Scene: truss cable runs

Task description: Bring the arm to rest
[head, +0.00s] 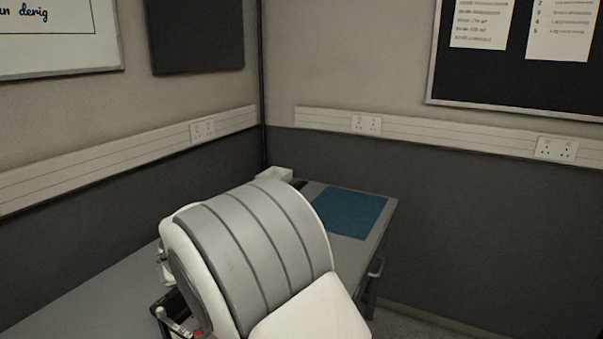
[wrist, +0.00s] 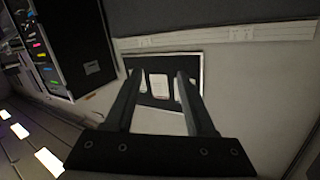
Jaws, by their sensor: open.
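My gripper (wrist: 158,98) shows in the wrist view with its two dark fingers apart and nothing between them. Beyond the fingers is a wall with a framed board. In the head view, my own white and grey arm fills the middle and hides part of the table; my gripper cannot be made out there.
A grey table (head: 85,292) runs along the corner, with a blue mat (head: 350,212) and a small white box (head: 274,174) at its far end. Socket trunking (head: 440,130) lines the walls. A black case (wrist: 65,45) shows at the left in the wrist view.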

